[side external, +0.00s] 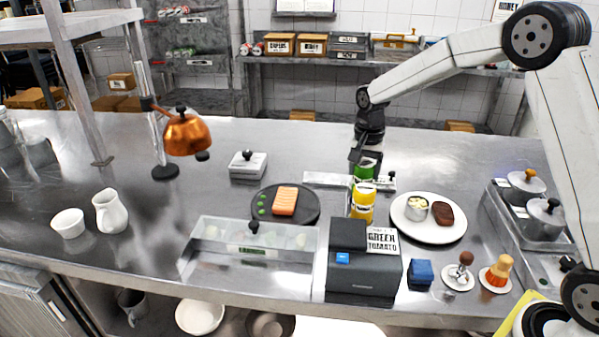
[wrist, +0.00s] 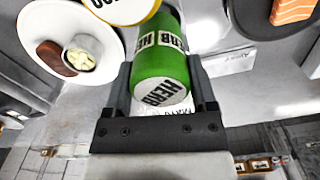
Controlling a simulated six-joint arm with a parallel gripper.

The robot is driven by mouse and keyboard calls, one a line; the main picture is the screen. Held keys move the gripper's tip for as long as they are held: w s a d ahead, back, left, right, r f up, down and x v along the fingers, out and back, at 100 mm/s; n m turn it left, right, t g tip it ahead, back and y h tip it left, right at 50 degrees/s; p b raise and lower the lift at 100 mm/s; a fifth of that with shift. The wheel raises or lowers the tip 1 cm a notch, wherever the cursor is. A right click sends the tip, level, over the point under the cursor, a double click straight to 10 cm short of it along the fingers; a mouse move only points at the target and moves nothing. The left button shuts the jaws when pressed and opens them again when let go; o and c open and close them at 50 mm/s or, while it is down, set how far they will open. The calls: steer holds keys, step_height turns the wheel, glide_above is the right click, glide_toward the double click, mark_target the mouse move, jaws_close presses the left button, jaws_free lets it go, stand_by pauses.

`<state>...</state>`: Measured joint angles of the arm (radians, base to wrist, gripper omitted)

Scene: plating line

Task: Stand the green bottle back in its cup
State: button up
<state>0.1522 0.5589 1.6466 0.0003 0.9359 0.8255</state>
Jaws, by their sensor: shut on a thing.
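The green bottle (side external: 366,168) is between the fingers of my gripper (side external: 364,158), just behind the yellow bottle in the side external view. In the wrist view the green bottle (wrist: 160,68), labelled HERB, has a finger of my gripper (wrist: 160,88) on each side, shut on it. The yellow bottle (side external: 362,196) stands behind the ticket printer, its lower part hidden; part of it shows at the top of the wrist view (wrist: 122,8). I cannot make out the green bottle's cup; whether its base touches anything is hidden.
The black ticket printer (side external: 364,272) stands in front of the bottles. A white plate with meat (side external: 428,233) is to the right, a dark plate with salmon (side external: 268,212) to the left. A clear-lidded container (side external: 215,255) is at front left.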

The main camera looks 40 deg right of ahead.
steer(key=shift+f, duration=0.8)
stand_by(0.5)
steer(key=o, duration=0.8)
steer(key=shift+c, duration=0.2)
steer(key=shift+r, duration=0.1)
steer(key=shift+r, duration=3.4)
